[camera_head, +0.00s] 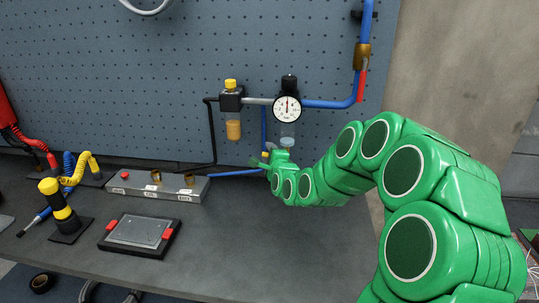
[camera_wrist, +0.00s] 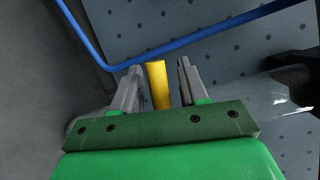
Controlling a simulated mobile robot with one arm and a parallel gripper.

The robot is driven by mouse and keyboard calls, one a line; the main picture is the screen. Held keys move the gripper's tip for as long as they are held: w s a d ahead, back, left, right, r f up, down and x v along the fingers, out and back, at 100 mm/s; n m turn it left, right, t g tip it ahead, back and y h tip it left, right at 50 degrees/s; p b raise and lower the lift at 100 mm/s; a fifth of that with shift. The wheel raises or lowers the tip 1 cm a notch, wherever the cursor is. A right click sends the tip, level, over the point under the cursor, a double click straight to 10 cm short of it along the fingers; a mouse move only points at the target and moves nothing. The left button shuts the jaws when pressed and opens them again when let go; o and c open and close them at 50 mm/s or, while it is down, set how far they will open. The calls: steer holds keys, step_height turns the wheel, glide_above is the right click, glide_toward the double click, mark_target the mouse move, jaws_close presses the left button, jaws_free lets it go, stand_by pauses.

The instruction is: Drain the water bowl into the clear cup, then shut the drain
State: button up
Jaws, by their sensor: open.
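The water bowl (camera_head: 287,130) hangs clear and upright below the round pressure gauge (camera_head: 287,108), with a pale bluish bottom. My gripper (camera_head: 264,160) is just below and left of it, partly covered by my own green arm. In the wrist view, my gripper (camera_wrist: 160,66) is open around a yellow piece (camera_wrist: 157,85), with gaps visible on both sides. I cannot tell whether this is the drain's handle. A clear, see-through part (camera_wrist: 265,102) shows right of the jaws; whether it is the bowl or the clear cup is unclear. The cup is not clearly visible in the head view.
A second unit with a yellow cap (camera_head: 230,85) and amber bowl (camera_head: 233,129) hangs to the left. Blue pipe (camera_head: 330,104) runs along the pegboard. A grey fitting block (camera_head: 155,187), tray (camera_head: 140,233) and yellow-black post (camera_head: 58,207) stand left. The bench's middle front is clear.

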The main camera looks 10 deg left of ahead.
jaws_close()
steer(key=shift+r+m, duration=0.15)
steer(key=shift+m, duration=0.25)
stand_by(0.4)
steer(key=shift+d+r+m+t+y, duration=0.25)
steer(key=shift+r+m+t, duration=0.3)
steer(key=shift+m, duration=0.55)
steer(key=shift+d+r+m+t+y, duration=0.25)
steer(key=shift+r+m+t, duration=0.25)
steer(key=shift+m, duration=0.6)
steer(key=shift+d+m, duration=0.1)
steer(key=shift+m, duration=0.2)
jaws_free()
steer(key=shift+r, duration=0.1)
